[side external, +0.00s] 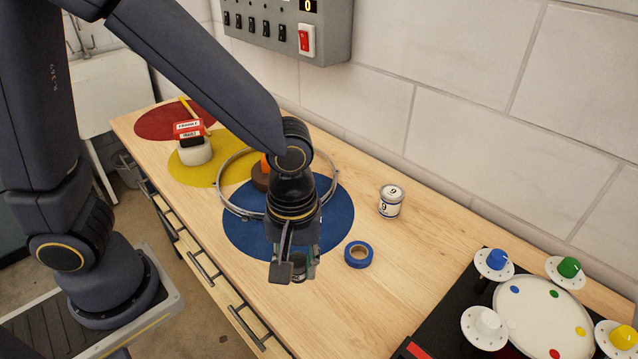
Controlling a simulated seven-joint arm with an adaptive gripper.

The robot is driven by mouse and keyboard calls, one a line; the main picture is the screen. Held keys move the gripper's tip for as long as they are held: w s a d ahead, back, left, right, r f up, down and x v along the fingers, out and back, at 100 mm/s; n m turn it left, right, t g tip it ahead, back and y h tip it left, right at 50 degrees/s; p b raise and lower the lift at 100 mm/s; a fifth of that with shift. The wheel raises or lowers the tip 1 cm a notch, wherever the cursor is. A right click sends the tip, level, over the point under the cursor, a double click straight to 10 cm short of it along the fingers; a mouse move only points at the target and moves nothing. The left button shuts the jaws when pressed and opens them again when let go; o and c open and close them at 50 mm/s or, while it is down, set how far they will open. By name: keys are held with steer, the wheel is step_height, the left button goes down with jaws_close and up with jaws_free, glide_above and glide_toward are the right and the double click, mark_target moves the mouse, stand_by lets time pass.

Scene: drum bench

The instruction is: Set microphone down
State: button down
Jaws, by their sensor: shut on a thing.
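My gripper (292,266) points down over the front edge of the blue round mat (338,222), near the front of the wooden bench. Its fingers are shut on a small dark thing (299,271), which seems to be the microphone. Most of it is hidden by the fingers, so its shape and tilt are unclear. I cannot tell whether it touches the bench.
A blue tape roll (358,254) lies just right of my gripper, and a white can (391,201) stands farther right. A metal hoop (229,208) lies behind my wrist. Coloured knobs (494,262) surround a drum pad (540,310) at right. Bare wood (425,245) lies between.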

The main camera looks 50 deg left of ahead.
steer(key=w+a+f+n, duration=0.2)
steer(key=w+a+n, duration=0.1)
steer(key=a, duration=0.3)
steer(key=w+a+f+n, duration=0.1)
steer(key=w+a+n, duration=0.1)
steer(key=a+n, duration=0.3)
steer(key=shift+m, duration=0.5)
steer(key=f, duration=0.2)
steer(key=a+f, duration=0.1)
steer(key=f, duration=0.2)
steer(key=a+f, duration=0.1)
steer(key=f, duration=0.2)
steer(key=shift+w+f, duration=0.15)
steer(key=c, duration=0.8)
jaws_free()
steer(key=shift+d+f, duration=0.1)
